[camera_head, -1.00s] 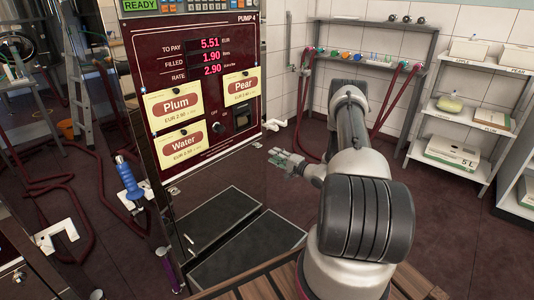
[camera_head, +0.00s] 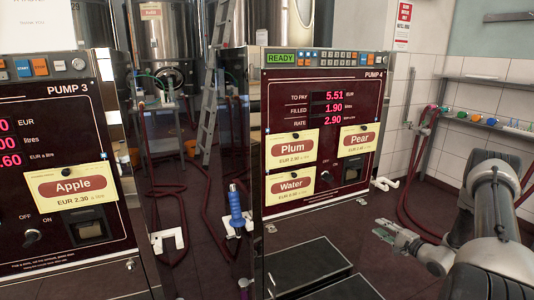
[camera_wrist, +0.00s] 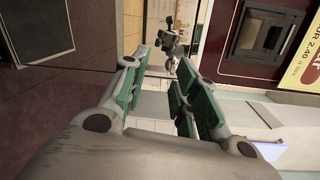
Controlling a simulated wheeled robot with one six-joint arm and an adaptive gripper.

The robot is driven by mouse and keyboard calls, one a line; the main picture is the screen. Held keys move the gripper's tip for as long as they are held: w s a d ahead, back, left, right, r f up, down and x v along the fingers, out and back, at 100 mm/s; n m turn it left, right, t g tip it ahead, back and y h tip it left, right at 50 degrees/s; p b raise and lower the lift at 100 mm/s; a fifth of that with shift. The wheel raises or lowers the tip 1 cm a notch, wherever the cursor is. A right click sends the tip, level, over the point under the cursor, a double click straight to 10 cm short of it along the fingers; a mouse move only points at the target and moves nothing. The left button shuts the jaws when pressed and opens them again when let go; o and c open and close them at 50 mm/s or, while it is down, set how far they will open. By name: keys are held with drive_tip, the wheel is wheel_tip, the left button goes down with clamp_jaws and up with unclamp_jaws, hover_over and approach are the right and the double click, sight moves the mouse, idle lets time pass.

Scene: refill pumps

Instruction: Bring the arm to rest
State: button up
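My arm (camera_head: 493,210) reaches in from the right edge of the head view, bent over at its elbow. My gripper (camera_head: 382,229) hangs in front of Pump 4, low and to the right of its panel, apart from it. In the wrist view, the green-padded fingers of my gripper (camera_wrist: 160,62) stand apart with nothing between them. The gripper is open and empty.
Pump 4 (camera_head: 278,212) shows READY, with Plum, Pear and Water labels. Pump 3 (camera_head: 100,238) stands at the left. A blue-handled nozzle (camera_head: 236,207) hangs between them. Red hoses (camera_head: 411,180) and a shelf (camera_head: 500,128) are behind my arm.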

drive_tip(key=s+a+f+g+y, duration=0.2)
drive_tip(key=s+a+f+g, duration=0.1)
drive_tip(key=s+a, duration=0.25)
drive_tip(key=s+a+r+n+g+y, duration=0.25)
drive_tip(key=s+a+r+g, duration=0.25)
drive_tip(key=s+r+g, duration=0.5)
drive_tip(key=s+a+r+n+h, duration=0.1)
drive_tip(key=s+r+n+h, duration=0.2)
drive_tip(key=s+r, duration=0.5)
drive_tip(key=s+a+r+n+t+h, duration=0.1)
drive_tip(key=s+r+n+h, duration=0.3)
drive_tip(key=s+r, duration=0.4)
drive_tip(key=s+a+r+n+h, duration=0.2)
drive_tip(key=s+r+n+h, duration=0.2)
drive_tip(key=r, duration=1.4)
drive_tip(key=s+n, duration=0.2)
drive_tip(key=s, duration=0.2)
drive_tip(key=shift+s+a+t, duration=0.2)
drive_tip(key=shift+a+t, duration=0.05)
drive_tip(key=shift+t, duration=0.05)
drive_tip(key=shift+h, duration=0.25)
